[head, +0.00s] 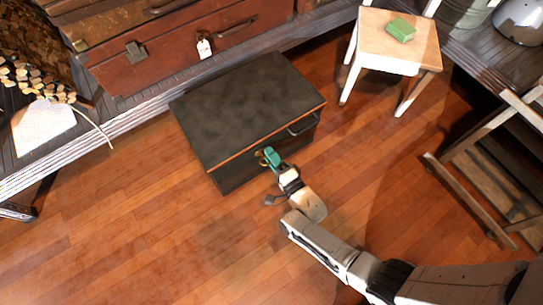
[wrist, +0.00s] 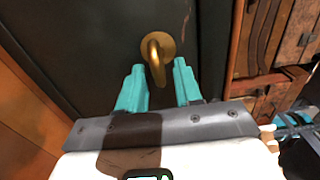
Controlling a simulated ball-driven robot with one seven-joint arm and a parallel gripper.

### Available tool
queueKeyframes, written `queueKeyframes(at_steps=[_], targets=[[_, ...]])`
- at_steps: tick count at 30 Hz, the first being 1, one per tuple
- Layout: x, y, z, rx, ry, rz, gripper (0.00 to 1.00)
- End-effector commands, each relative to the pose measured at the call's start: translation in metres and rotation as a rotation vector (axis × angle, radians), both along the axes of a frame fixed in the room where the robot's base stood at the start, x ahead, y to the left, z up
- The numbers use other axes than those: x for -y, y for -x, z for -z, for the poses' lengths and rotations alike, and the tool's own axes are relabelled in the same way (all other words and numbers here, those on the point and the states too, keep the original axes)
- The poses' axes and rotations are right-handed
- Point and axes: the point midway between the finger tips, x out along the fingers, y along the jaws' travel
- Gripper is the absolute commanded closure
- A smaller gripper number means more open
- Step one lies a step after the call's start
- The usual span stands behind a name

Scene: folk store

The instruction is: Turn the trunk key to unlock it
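The trunk (head: 245,105) is a dark box with a closed lid and a side handle, standing on the wooden floor. Its dark front also fills much of the wrist view (wrist: 95,35). A brass key (wrist: 156,58) with a curved bow sticks out of a round brass plate on that front. My gripper (head: 268,157) is at the trunk's front, by the lock. In the wrist view its two teal fingers (wrist: 160,80) are apart, one on each side below the key, with the key's lower end near the gap between the tips. I cannot tell whether either finger touches the key.
Red-brown suitcases (head: 180,48) lie on a grey plank platform (head: 135,112) behind the trunk. A small white chair (head: 395,45) with a green block (head: 401,29) stands at the back right. A wooden frame (head: 480,165) stands at the right. The floor (head: 120,235) at the front left is clear.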

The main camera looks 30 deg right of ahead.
Motion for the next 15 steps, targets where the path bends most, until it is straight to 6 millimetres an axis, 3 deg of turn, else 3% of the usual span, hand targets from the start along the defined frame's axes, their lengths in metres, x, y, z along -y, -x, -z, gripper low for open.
queueKeyframes(at_steps=[9, 15], targets=[[0.000, 0.002, -0.001, 0.002, 0.000, -0.001, 0.63], [0.000, 0.028, -0.003, -0.001, 0.001, -0.001, 0.63]])
